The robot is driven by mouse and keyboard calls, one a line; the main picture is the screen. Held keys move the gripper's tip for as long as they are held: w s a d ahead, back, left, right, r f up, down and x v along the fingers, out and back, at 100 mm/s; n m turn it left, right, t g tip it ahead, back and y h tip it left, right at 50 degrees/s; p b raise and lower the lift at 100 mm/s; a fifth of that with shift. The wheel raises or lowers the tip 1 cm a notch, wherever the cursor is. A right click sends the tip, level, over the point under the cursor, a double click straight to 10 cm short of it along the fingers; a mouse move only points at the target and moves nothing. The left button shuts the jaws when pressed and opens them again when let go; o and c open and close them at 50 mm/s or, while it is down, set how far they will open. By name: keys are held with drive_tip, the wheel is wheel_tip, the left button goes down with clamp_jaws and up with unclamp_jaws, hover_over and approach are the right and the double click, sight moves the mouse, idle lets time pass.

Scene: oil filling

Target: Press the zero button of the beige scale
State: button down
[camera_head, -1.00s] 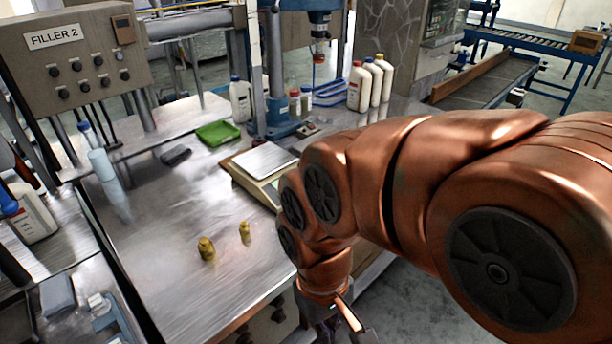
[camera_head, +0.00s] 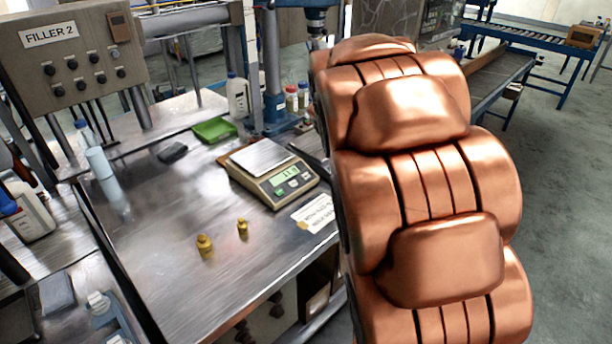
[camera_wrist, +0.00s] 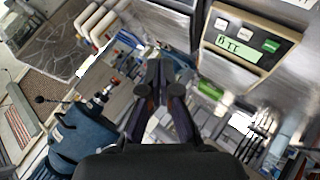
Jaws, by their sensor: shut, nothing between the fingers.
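The beige scale (camera_head: 262,188) stands on the metal bench in the head view, with a bare square steel pan (camera_head: 262,158) on top. Its lit green display (camera_head: 284,178) faces the front right; the digits are too small to read surely. Small buttons sit beside the display. In the wrist view the scale (camera_wrist: 284,40) is at the upper right, with two pale buttons and a green button (camera_wrist: 271,46) beside the display (camera_wrist: 240,54). The button labels are not legible. My gripper (camera_wrist: 159,68) is shut and empty, apart from the scale. In the head view my arm hides it.
Two small brass weights (camera_head: 204,244) stand on the bench left of the scale. A labelled card (camera_head: 314,214) lies just in front of it.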

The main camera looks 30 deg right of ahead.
drive_tip(key=w+d+f+n+t+y, duration=0.25)
drive_tip(key=w+d+n+t, duration=0.2)
drive_tip(key=w, duration=0.55)
drive_tip(key=a+f+n+y, duration=0.3)
drive_tip(key=f+n+y, duration=0.4)
drive_tip(key=f+y, duration=0.1)
drive_tip(key=shift+w+a+f+y+p, duration=0.2)
drive_tip(key=shift+a+y+p, duration=0.2)
drive_tip(key=shift+y, duration=0.15)
drive_tip(key=b, duration=0.5)
hover_over(306, 176)
drive_tip(key=s, duration=0.3)
wheel_tip(306, 176, down, 6)
drive_tip(key=shift+w+d+f, duration=0.15)
drive_tip(key=shift+w+f, duration=0.15)
drive_tip(key=shift+f, duration=0.25)
drive_tip(key=shift+w+d+f, duration=0.15)
drive_tip(key=shift+w+f, duration=0.15)
drive_tip(key=shift+f, duration=0.25)
drive_tip(key=shift+f, duration=0.1)
